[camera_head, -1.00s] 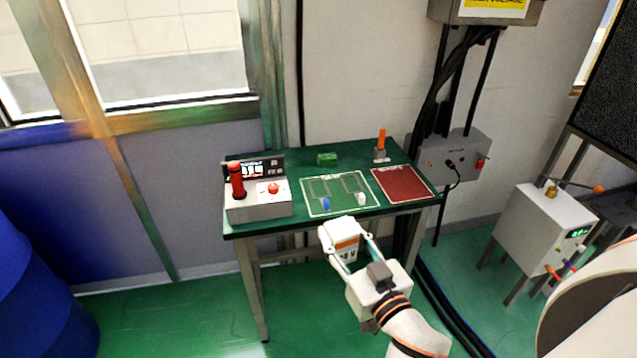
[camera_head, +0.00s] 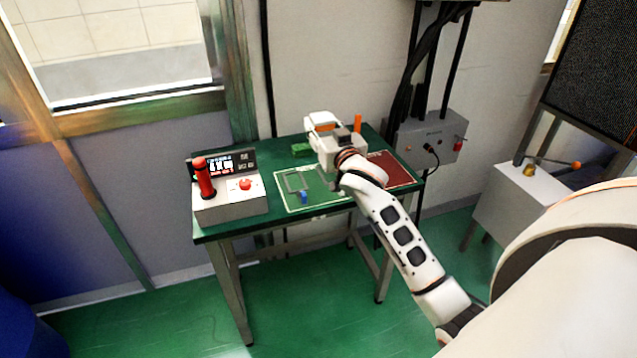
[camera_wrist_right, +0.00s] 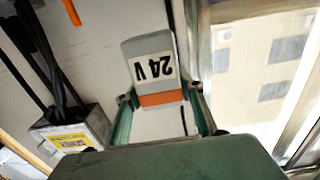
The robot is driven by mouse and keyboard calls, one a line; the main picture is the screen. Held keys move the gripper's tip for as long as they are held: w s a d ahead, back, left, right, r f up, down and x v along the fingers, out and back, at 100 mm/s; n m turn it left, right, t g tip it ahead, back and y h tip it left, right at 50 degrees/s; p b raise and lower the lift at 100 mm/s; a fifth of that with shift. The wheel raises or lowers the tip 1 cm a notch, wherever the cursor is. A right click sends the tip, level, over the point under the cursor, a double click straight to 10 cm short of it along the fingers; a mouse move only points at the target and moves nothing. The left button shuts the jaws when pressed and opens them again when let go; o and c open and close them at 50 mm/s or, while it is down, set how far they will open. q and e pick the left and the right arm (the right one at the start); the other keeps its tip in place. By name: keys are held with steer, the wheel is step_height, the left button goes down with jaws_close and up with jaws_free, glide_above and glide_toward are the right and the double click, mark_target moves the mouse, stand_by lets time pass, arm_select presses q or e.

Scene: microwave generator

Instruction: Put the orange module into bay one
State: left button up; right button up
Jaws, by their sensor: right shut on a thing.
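The orange module is a pale block with an orange band (camera_head: 322,118). The right wrist view shows it (camera_wrist_right: 152,72) with a "24 V" label, upside down there. My right gripper (camera_wrist_right: 160,97) is shut on it, a finger on each side, and holds it up above the back of the table. The green mat (camera_head: 284,203) has outlined bays; the left outline (camera_head: 297,184) shows, with a blue piece (camera_head: 304,197) at its front. My right arm hides the mat's right part. I cannot tell which bay is number one. My left gripper is not in view.
A control box (camera_head: 230,203) with a red handle and red button stands at the table's left. A green block (camera_head: 302,149) and an upright orange piece (camera_head: 358,122) are at the back. A red mat (camera_head: 402,176) lies partly behind my arm.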

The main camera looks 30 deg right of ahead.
arm_select(q)
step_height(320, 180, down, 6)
steer(key=b, duration=0.4)
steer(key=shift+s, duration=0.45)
arm_select(e)
steer(key=shift+a+f, duration=0.1)
steer(key=shift+f, duration=8.75)
steer(key=shift+f+b, duration=0.1)
steer(key=shift+b, duration=0.25)
steer(key=o, duration=1.2)
steer(key=shift+o, duration=0.4)
